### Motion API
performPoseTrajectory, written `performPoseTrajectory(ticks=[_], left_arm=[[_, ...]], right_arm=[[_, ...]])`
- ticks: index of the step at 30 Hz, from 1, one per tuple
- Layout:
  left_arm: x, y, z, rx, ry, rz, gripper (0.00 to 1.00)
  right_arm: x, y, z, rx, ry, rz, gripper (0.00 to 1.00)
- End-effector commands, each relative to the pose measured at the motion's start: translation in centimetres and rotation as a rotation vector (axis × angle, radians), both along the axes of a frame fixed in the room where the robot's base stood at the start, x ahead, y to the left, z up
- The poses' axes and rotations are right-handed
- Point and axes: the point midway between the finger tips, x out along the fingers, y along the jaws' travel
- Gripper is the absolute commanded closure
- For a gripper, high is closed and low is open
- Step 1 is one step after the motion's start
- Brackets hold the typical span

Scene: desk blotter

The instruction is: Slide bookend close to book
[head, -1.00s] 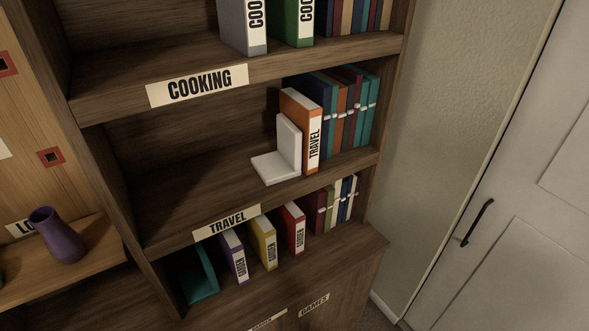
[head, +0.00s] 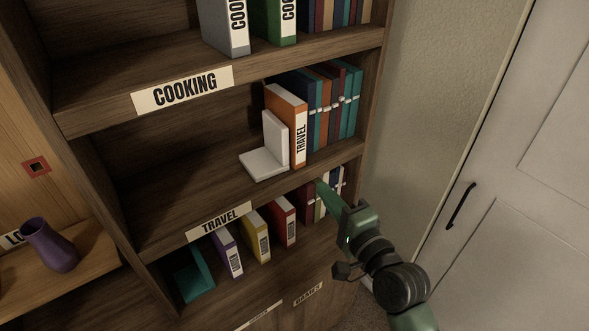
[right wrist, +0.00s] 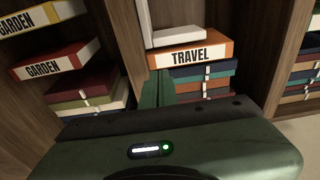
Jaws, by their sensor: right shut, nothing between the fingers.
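The white L-shaped bookend (head: 272,146) stands on the middle shelf, labelled TRAVEL, in the head view. Its upright plate is beside the orange TRAVEL book (head: 299,127), with little or no visible gap, and its foot points left. In the right wrist view the bookend (right wrist: 178,36) shows at the top beside the orange book (right wrist: 190,54). My right gripper (head: 322,188) is shut and empty, below and to the right of the bookend, in front of the lower shelf's books. My left gripper is not in view.
Several dark books (head: 336,103) stand right of the orange book. The TRAVEL shelf (head: 180,190) is bare left of the bookend. GARDEN books (head: 256,235) and a teal bookend (head: 196,277) are on the shelf below. A purple vase (head: 50,246) stands at left; a door is at right.

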Motion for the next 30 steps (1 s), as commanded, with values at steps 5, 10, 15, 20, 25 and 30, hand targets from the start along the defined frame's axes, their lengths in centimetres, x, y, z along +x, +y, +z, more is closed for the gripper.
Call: performPoseTrajectory(ticks=[5, 10, 15, 20, 25, 30], left_arm=[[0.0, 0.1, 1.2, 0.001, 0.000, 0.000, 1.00], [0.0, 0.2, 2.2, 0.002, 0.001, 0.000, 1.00], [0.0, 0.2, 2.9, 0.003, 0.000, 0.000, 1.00], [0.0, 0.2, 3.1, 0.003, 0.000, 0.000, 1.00], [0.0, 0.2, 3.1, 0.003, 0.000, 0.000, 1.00], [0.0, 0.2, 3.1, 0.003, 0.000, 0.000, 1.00]], right_arm=[[3.7, 1.9, 0.4, 0.000, -0.001, 0.001, 1.00], [6.2, 3.8, 0.4, -0.001, 0.002, 0.001, 1.00], [6.8, 5.8, 0.2, -0.001, 0.002, -0.001, 1.00], [7.0, 6.7, 0.0, -0.003, 0.001, 0.000, 1.00], [7.1, 6.8, -0.1, -0.004, 0.000, -0.001, 1.00], [7.0, 6.7, 0.0, -0.004, 0.000, -0.001, 1.00]])
